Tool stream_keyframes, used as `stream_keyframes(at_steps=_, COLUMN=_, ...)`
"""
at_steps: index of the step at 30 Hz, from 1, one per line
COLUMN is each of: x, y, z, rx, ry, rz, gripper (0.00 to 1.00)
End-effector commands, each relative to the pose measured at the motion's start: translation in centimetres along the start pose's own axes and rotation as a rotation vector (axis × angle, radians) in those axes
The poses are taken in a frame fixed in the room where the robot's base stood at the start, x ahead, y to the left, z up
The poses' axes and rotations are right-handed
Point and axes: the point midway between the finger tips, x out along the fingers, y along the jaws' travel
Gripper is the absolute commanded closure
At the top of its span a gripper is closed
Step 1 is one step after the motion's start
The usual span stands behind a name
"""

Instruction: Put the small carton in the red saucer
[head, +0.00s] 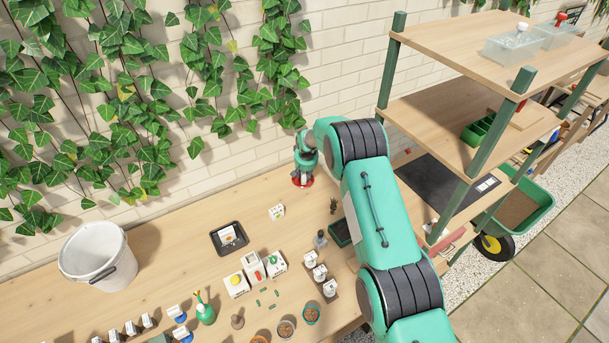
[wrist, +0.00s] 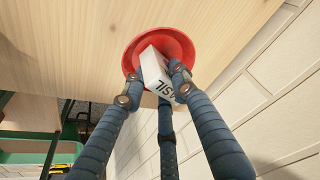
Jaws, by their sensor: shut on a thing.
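In the head view my gripper (head: 302,174) is over the red saucer (head: 302,183) at the back of the table near the wall, and hides most of the saucer and the carton.
Another small white carton (head: 277,212) stands left of my arm. A black tray (head: 215,240) holds a packet. Several cartons, pots and bottles crowd the table's front. A white bucket (head: 95,262) stands at left. Wooden shelves (head: 470,110) rise right of my arm.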

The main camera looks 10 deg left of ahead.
Motion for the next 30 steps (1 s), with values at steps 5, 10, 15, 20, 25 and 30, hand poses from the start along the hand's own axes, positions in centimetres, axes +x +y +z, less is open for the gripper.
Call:
stream_keyframes(at_steps=5, x=0.36, y=0.00, z=0.09, rx=0.000, ry=0.001, rz=0.000, gripper=1.00)
stream_keyframes(at_steps=10, x=0.34, y=0.00, z=0.08, rx=0.000, ry=0.001, rz=0.000, gripper=1.00)
stream_keyframes(at_steps=15, x=0.63, y=0.00, z=0.16, rx=0.000, ry=0.001, rz=0.000, gripper=1.00)
stream_keyframes(at_steps=20, x=0.61, y=0.00, z=0.16, rx=0.000, ry=0.001, rz=0.000, gripper=0.54)
stream_keyframes(at_steps=25, x=0.60, y=0.00, z=0.16, rx=0.000, ry=0.001, rz=0.000, gripper=0.54)
stream_keyframes(at_steps=30, x=0.55, y=0.00, z=0.15, rx=0.000, ry=0.001, rz=0.000, gripper=0.54)
